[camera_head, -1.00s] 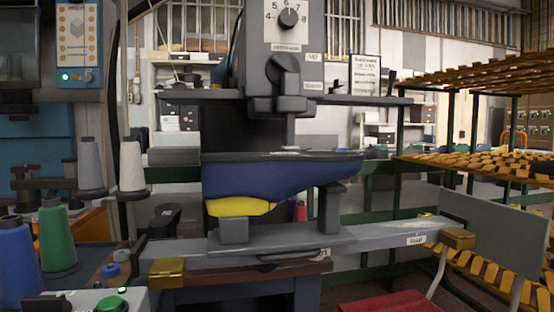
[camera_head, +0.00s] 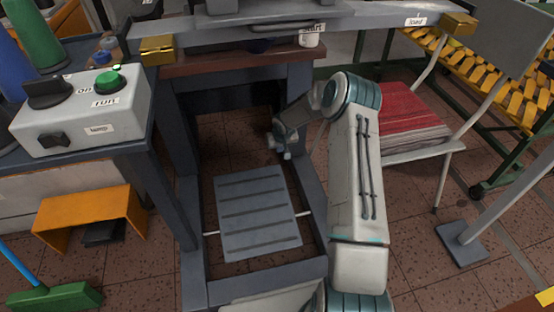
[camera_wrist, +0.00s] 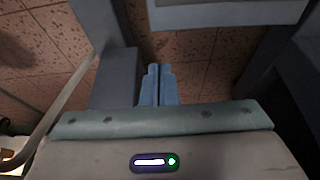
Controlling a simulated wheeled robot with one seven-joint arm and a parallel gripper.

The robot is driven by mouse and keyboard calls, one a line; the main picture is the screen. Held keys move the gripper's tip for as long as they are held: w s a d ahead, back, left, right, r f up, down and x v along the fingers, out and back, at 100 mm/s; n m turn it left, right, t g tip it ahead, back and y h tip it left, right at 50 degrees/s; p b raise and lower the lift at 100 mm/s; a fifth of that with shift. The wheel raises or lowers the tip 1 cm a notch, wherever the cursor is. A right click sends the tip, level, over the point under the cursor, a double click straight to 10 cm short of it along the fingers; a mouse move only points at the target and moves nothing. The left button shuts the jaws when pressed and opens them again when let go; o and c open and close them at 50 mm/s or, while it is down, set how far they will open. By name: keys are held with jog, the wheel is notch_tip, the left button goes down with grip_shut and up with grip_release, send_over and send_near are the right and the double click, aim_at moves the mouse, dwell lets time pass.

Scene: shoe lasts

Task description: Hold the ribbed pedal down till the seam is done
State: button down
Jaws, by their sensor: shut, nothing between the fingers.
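The ribbed pedal (camera_head: 258,212) is a grey plate with dark cross ribs, set low in the frame under the machine table. My gripper (camera_head: 286,154) hangs beyond the pedal's far edge in the head view, above and apart from it. In the wrist view its two blue-grey fingers (camera_wrist: 157,72) are together with nothing between them. A pale grey plate edge at the top of the wrist view may be the pedal; I cannot tell for sure. The stitching spot is out of view now.
The frame's side beams (camera_head: 313,205) flank the pedal. A control box (camera_head: 85,115) with a green button stands at left. An orange stool (camera_head: 90,212) and green broom (camera_head: 52,297) are at lower left.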

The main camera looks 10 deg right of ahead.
aim_at(277, 167)
jog(key=b+x, duration=0.2)
jog(key=x, duration=0.2)
jog(key=b+x, duration=0.2)
jog(key=x, duration=0.3)
jog(key=b+x, duration=0.2)
jog(key=x, duration=0.3)
jog(key=shift+s+f, duration=0.15)
jog(key=shift+s, duration=0.2)
jog(key=shift+f, duration=0.1)
